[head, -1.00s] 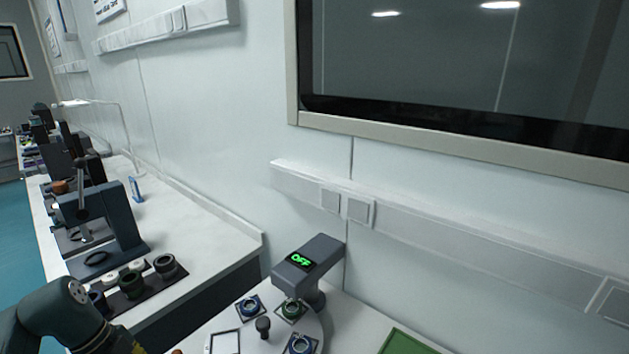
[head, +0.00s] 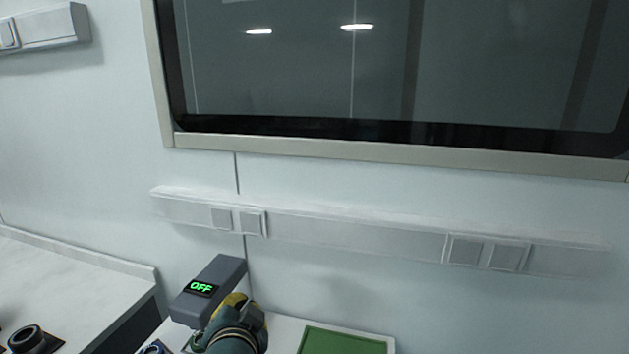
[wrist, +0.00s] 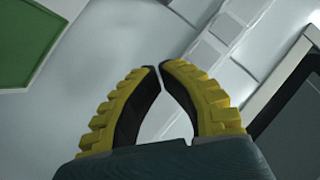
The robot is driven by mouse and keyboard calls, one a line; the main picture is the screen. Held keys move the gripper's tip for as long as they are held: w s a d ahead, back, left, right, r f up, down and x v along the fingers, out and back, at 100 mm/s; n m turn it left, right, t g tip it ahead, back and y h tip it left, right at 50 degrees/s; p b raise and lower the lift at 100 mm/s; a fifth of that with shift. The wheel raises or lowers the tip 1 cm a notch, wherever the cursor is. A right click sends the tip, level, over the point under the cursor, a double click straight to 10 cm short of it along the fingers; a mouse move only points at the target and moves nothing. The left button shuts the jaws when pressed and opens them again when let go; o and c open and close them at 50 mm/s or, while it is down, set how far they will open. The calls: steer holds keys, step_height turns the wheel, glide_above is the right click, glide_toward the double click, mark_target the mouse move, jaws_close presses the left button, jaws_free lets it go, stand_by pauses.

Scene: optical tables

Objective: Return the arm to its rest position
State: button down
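My gripper (wrist: 159,68) shows in the wrist view with its two yellow, black-padded fingers. The fingertips come together with only a sliver between them, and nothing is held. In the head view my gripper (head: 236,302) shows at the bottom centre, in front of the grey device with a green "OFF" display (head: 201,288). It partly hides that device and the table behind it. I cannot tell whether they touch.
A green mat (head: 345,342) lies on the table to the right. A white side bench (head: 75,275) with a dark ring-shaped part (head: 27,338) is at the left. The wall carries a socket rail (head: 350,232) and a dark window (head: 400,70).

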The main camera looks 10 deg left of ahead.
steer(key=s+d+r+n+t+h, duration=0.1)
steer(key=s+d+r+t, duration=0.3)
steer(key=d, duration=0.5)
steer(key=s+d+r+n+t+h, duration=0.1)
steer(key=s+d+r+n+t, duration=0.15)
steer(key=d+r, duration=0.5)
steer(key=s+d+r+n+t+h, duration=0.1)
steer(key=s+d+r+t+h, duration=0.15)
steer(key=s+d, duration=0.3)
steer(key=s+d+r+t+h, duration=0.1)
steer(key=s+d+r, duration=0.3)
steer(key=s, duration=0.3)
step_height(320, 180, up, 32)
steer(key=w+a+p, duration=0.1)
steer(key=p, duration=3.1)
steer(key=shift+w+f+g+y, duration=0.2)
steer(key=shift+g+y, duration=0.1)
steer(key=shift+y, duration=0.15)
